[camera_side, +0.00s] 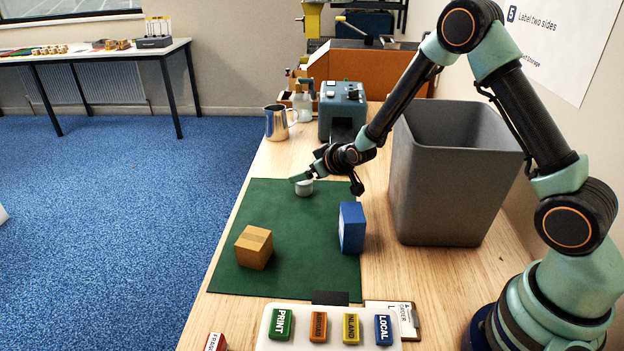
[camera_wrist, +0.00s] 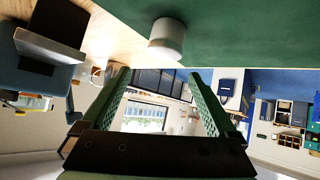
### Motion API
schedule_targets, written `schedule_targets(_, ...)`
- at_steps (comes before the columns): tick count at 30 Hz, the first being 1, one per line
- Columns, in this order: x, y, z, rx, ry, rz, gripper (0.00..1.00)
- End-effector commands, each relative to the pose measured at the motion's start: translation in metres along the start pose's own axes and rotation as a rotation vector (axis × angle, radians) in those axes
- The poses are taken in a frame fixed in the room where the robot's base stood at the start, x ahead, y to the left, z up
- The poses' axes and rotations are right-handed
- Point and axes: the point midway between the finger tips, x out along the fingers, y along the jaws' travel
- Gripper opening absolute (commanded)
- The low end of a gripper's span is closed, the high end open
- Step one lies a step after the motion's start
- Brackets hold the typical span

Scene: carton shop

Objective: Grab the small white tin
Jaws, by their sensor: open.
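The small white tin (camera_side: 304,188) stands on the green mat (camera_side: 285,278), near its far edge in the side view. It also shows in the wrist view (camera_wrist: 167,38), at the top, beyond the fingertips and roughly between them. My gripper (camera_side: 300,178) is at the tin in the side view, its fingers just above or beside the tin's top; I cannot tell whether they touch it. In the wrist view the two green fingers of my gripper (camera_wrist: 158,72) are spread wide, with nothing between them.
A grey bin (camera_side: 450,190) stands right of the mat. A metal jug (camera_side: 277,123) and a blue-grey machine (camera_side: 342,108) stand behind it. Labelled blocks lie in front.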

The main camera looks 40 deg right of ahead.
Motion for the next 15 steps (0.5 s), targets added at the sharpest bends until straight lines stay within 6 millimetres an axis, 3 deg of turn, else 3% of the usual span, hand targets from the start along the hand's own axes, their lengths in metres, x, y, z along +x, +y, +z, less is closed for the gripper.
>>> schedule_targets(9,0.021,-0.005,0.029,0.000,-0.004,-0.001,0.94)
schedule_targets(15,0.044,-0.004,0.025,0.000,0.001,0.000,0.94)
